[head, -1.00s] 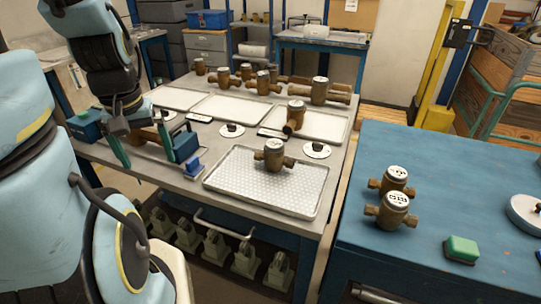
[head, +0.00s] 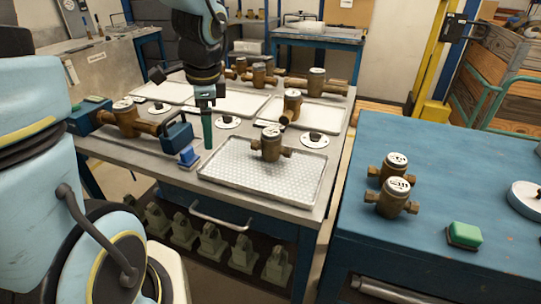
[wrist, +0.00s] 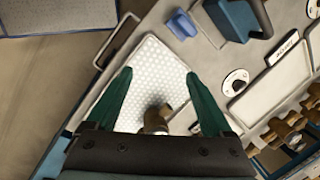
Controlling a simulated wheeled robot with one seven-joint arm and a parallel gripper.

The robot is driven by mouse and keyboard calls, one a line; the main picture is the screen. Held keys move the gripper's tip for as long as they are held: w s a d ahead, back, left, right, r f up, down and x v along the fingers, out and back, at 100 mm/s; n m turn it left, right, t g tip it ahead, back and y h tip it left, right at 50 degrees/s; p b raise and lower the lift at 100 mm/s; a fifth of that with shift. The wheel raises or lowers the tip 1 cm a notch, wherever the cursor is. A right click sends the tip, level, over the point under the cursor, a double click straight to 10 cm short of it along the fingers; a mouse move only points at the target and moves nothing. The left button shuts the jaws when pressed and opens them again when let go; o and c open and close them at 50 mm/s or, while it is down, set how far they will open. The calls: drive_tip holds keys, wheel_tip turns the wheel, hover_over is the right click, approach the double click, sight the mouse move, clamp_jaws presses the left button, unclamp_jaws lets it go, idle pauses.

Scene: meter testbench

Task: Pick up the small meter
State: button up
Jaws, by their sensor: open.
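A small brass meter (head: 271,143) with a pale round top stands upright on the white dimpled tray (head: 222,178) at the bench front. In the wrist view the meter (wrist: 156,117) is partly cut off by my gripper's dark body and appears between the two green fingers. My gripper (head: 207,140) points down, left of the meter in the head view, with one finger clearly visible. In the wrist view my gripper (wrist: 158,76) is open, its fingers wide apart with nothing held. It appears above the tray, apart from the meter.
A larger brass meter (head: 125,115) sits between blue clamp blocks (head: 177,136) at left. A small blue block (head: 189,157) lies beside the tray. Another meter (head: 291,105) and several more stand behind. Two meters (head: 391,197) and a green sponge (head: 463,235) are on the right blue table.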

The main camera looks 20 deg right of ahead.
drive_tip(key=s+d+m+t+b, duration=0.1)
drive_tip(key=d+m, duration=0.8)
drive_tip(key=m+t+b, duration=0.1)
drive_tip(key=m, duration=0.6)
hover_over(271, 146)
drive_tip(key=s, duration=0.1)
drive_tip(key=shift+s+d+f, duration=0.15)
drive_tip(key=shift+s+d, duration=0.05)
drive_tip(key=shift+d, duration=0.2)
drive_tip(key=shift+d+f, duration=0.2)
drive_tip(key=x, duration=1)
drive_tip(key=shift+w+d, duration=0.15)
drive_tip(key=shift+d, duration=0.05)
clamp_jaws()
